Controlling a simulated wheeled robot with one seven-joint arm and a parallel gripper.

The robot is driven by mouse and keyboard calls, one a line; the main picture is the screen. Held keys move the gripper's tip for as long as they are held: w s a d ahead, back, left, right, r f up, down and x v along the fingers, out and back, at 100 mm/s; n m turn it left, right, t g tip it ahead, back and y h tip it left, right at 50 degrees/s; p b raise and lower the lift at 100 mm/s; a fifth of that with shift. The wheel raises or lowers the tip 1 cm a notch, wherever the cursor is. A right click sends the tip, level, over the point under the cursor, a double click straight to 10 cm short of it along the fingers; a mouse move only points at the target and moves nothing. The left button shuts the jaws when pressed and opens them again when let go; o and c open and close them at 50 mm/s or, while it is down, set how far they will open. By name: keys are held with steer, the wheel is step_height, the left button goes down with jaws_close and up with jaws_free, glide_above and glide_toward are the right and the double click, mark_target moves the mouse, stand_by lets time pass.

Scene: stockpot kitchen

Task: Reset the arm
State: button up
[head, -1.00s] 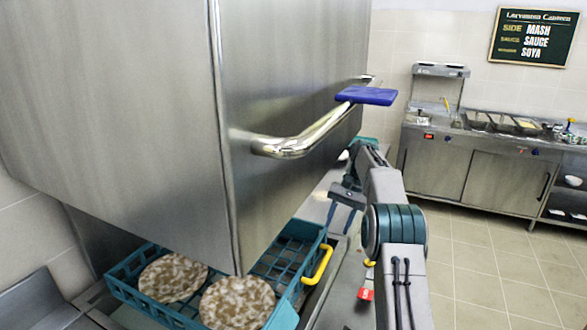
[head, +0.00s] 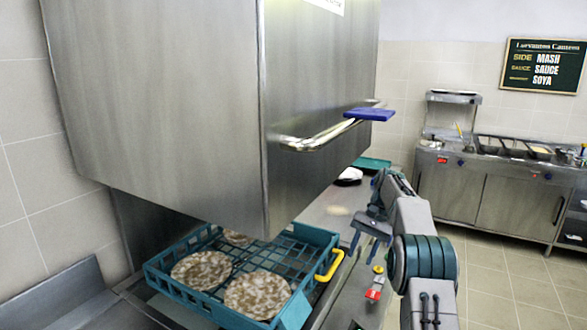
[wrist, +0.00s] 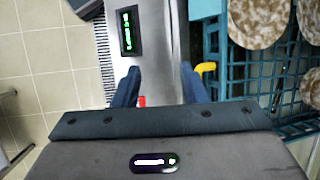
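My gripper (head: 369,246) is in front of the large steel hood machine (head: 160,110), below its bar handle and to the right of the teal rack. In the wrist view, the two dark blue fingers of my gripper (wrist: 160,88) stand well apart with nothing between them. Beneath them is a steel surface, with a small red part (wrist: 142,100) showing between the fingers. My arm reaches up from the bottom right of the head view, bent at the teal-banded joint.
A teal rack (head: 165,280) with several brown-patterned plates (head: 257,294) sits under the raised hood; its yellow handle (head: 331,265) faces my gripper. A blue grip (head: 369,114) is on the hood's steel handle (head: 305,143). A counter (head: 480,200) stands at the back right, with open tiled floor before it.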

steer(key=s+a+r+n+t+h, duration=0.1)
steer(key=s+a+r+t, duration=0.1)
steer(key=s+r, duration=0.55)
steer(key=s+a+r+n+t+h, duration=0.15)
steer(key=s+r, duration=0.25)
steer(key=s, duration=0.6)
steer(key=s+f+n+t, duration=0.1)
steer(key=s+f, duration=0.2)
steer(key=s, duration=0.7)
steer(key=s+f+n+t+h, duration=0.1)
steer(key=s+f, duration=0.3)
steer(key=s, duration=0.7)
steer(key=shift+a+n+t, duration=0.35)
steer(key=shift+a+n, duration=0.05)
steer(key=shift+n, duration=0.05)
